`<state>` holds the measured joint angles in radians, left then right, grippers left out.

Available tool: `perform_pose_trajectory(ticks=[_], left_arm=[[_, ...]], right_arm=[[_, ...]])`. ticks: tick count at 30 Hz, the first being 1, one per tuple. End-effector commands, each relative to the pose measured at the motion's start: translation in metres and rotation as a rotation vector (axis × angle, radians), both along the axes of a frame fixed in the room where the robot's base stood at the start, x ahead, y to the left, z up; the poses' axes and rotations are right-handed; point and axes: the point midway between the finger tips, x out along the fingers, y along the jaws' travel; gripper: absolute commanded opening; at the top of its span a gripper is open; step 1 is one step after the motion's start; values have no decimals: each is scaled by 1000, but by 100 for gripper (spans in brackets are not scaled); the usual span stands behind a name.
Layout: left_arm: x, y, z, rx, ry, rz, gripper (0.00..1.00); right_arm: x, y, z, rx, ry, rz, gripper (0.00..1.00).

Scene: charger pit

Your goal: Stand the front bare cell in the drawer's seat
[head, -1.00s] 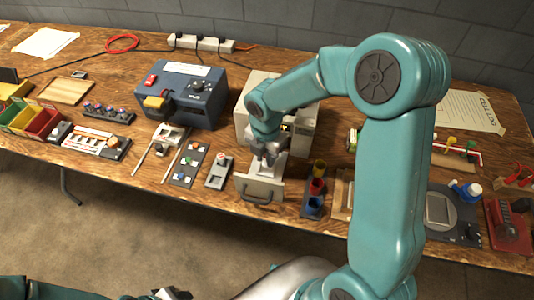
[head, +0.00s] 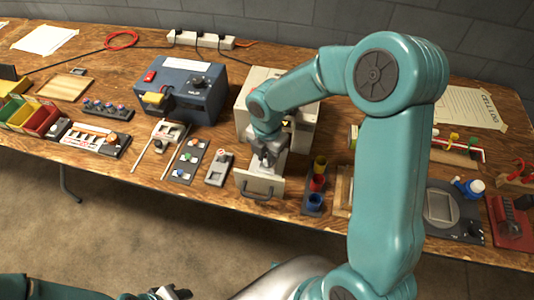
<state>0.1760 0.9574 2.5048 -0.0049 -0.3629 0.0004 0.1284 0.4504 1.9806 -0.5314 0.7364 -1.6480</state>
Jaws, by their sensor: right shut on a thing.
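The pulled-out drawer (head: 258,186) with its dark handle sticks out of the front of a cream box (head: 303,135) near the bench's front edge. My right gripper (head: 267,165) points down over the drawer and is shut on the bare cell. The fingers and wrist hide most of the cell, and I cannot tell whether it touches the drawer's floor. The seat is hidden too. My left gripper (head: 172,293) is low at the bottom edge, away from the bench, and too small to read.
A dark strip with yellow, red and blue cups (head: 316,185) stands close right of the drawer. A grey block (head: 217,169) lies to its left. A blue device (head: 182,92) stands further back left. My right arm covers much of the bench's right side.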

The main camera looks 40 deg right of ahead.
Motion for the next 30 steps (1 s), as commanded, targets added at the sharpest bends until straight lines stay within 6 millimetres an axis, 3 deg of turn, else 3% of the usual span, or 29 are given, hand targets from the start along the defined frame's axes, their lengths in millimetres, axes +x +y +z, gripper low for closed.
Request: perform_pose_trajectory(ticks=[30], left_arm=[[0, 0, -4, 0, 0, 0, 37]], right_arm=[[0, 0, -8, 0, 0, 0, 0]])
